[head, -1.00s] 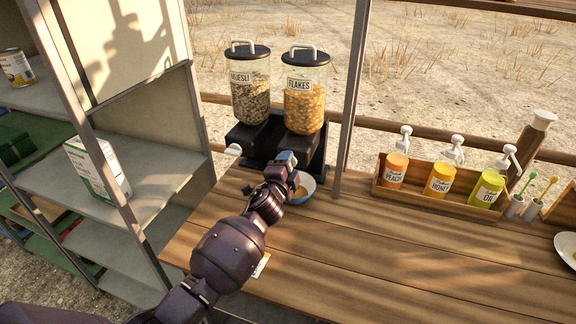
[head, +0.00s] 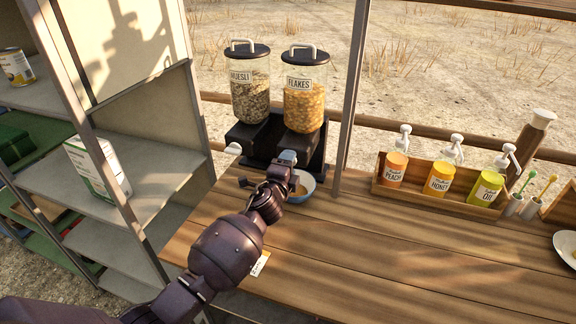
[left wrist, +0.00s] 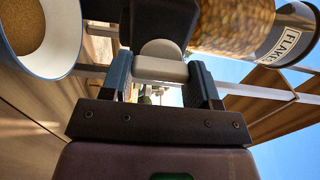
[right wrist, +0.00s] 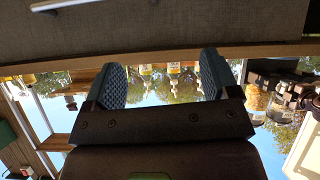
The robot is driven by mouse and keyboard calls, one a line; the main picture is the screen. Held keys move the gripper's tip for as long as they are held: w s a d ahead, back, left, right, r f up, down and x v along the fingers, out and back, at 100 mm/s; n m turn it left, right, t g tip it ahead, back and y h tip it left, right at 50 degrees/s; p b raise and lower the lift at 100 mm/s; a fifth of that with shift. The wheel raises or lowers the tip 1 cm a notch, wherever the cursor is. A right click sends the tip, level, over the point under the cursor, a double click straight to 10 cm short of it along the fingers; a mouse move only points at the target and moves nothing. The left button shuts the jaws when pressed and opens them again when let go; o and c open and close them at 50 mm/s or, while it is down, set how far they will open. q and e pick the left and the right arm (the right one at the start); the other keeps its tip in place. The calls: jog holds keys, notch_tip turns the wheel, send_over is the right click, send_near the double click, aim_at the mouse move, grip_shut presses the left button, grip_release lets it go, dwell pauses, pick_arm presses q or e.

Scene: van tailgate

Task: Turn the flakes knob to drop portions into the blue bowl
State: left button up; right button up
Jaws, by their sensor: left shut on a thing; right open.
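The flakes dispenser (head: 304,95) stands at the back of the wooden counter, full of orange flakes under a dark lid. In the left wrist view, its pale knob (left wrist: 160,68) sits between the fingers of my left gripper (left wrist: 163,80), which is shut on it. In the head view my left gripper (head: 285,160) is at the front of the flakes dispenser. The blue bowl (head: 303,186) stands on the counter below, partly hidden by my arm. The bowl (left wrist: 40,38) holds brown contents in the left wrist view. My right gripper (right wrist: 160,85) is open and empty.
The muesli dispenser (head: 250,92) stands just left, with its own pale knob (head: 233,149). A post (head: 350,110) rises to the right. A wooden rack (head: 440,192) with pump bottles stands further right. Shelves are at the left.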

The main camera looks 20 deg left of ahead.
pick_arm(q)
jog(key=o, duration=0.9)
jog(key=shift+d, duration=0.1)
jog(key=s, duration=1.1)
jog(key=shift+a, duration=0.25)
jog(key=shift+w, duration=0.1)
jog(key=shift+c, duration=0.2)
